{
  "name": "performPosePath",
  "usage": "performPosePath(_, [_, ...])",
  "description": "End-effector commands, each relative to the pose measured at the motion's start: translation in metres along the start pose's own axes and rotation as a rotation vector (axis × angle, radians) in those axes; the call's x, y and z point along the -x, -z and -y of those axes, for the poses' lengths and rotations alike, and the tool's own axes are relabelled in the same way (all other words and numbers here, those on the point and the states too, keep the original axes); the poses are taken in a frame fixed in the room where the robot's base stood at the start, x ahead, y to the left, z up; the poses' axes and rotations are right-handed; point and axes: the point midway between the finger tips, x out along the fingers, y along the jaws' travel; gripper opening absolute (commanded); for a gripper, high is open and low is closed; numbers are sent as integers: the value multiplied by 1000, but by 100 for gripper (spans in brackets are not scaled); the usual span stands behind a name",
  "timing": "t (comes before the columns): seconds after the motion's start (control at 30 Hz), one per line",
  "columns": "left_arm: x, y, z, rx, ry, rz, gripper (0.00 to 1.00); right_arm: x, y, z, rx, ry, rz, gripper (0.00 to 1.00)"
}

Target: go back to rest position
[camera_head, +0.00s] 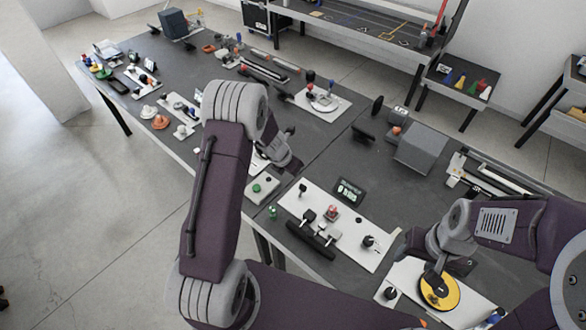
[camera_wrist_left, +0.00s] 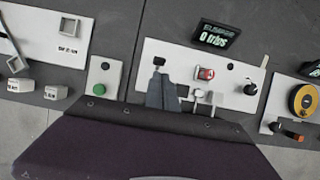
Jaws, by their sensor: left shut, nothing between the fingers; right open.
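My left arm rises from the bottom of the head view and bends over the table. Its gripper (camera_head: 293,164) is partly hidden by the wrist. In the left wrist view the left gripper (camera_wrist_left: 160,77) is shut and empty, pointing toward a white panel (camera_wrist_left: 146,55). My right gripper (camera_head: 434,280) is open, pointing down at a yellow disc (camera_head: 452,293) on a white plate at the lower right. I cannot tell whether it touches the disc. The disc also shows in the left wrist view (camera_wrist_left: 312,91).
The dark table (camera_head: 340,150) carries several devices. A small display (camera_head: 348,192) stands behind the white switch panel, with a green button (camera_head: 257,188) to its left. A grey box (camera_head: 422,150) stands at the right. Bare floor (camera_head: 110,240) lies at the left.

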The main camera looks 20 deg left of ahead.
Motion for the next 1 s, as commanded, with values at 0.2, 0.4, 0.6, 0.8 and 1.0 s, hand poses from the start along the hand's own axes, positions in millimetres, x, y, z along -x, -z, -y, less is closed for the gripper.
performPosePath(0.2, [0,0,0,0,0,0,0,0,0,0,0,0,0,57])
performPosePath(0.4, [5,-20,3,-32,-15,50,0,-14,-1,0,0,0,0,57])
performPosePath(0.6, [72,-21,58,-526,-31,113,0,-52,-5,-1,0,0,0,57])
performPosePath(0.8, [113,98,108,-1798,99,-56,0,-67,-7,-1,0,0,0,57])
performPosePath(1.0, [123,172,108,-2566,381,-134,0,-64,-6,-1,0,0,-1,57])
